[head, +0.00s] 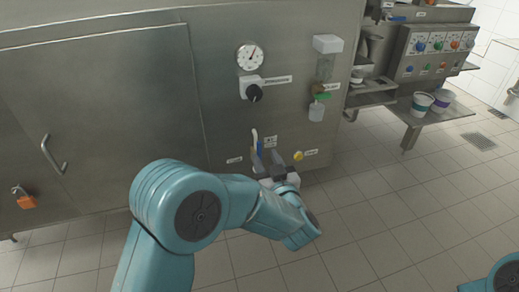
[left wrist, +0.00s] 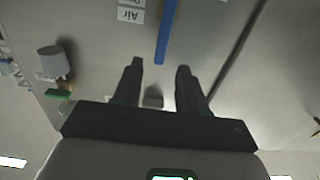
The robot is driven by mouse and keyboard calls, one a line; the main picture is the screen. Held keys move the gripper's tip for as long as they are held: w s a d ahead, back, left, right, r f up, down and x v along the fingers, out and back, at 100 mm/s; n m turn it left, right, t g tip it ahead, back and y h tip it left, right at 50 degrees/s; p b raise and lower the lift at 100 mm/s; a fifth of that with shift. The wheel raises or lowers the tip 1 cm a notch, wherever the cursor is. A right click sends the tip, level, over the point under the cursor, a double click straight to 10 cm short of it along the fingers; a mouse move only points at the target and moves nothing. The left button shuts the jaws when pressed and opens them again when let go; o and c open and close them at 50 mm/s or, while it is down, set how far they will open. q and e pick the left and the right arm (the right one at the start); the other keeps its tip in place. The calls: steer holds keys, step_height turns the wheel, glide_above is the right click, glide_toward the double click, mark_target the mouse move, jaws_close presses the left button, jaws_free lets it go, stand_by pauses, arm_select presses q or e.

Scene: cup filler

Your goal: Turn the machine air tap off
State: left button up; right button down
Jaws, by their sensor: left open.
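The air tap's blue handle (head: 260,146) stands on the steel front of the machine, low down, beside a small white label (head: 270,141). In the left wrist view the blue handle (left wrist: 167,32) is a long narrow bar ahead of the fingers, next to the upside-down "Air" label (left wrist: 131,15). My left gripper (head: 268,158) is at the panel by the handle. In the left wrist view its two fingers (left wrist: 160,72) are apart with nothing between their tips, and the handle's near end lies just beyond them. My right gripper is out of view.
A yellow knob (head: 298,155) is just right of my left gripper. Above are a gauge (head: 249,56), a black knob (head: 254,93) and a filter unit with a green part (head: 321,96). Cups (head: 421,104) stand on a shelf at right. The tiled floor in front is clear.

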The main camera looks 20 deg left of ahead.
mark_target(260, 147)
arm_select(q)
steer(key=b+x, duration=0.1)
steer(key=x, duration=0.5)
steer(key=shift+w+a, duration=0.15)
steer(key=shift+w, duration=0.05)
jaws_close()
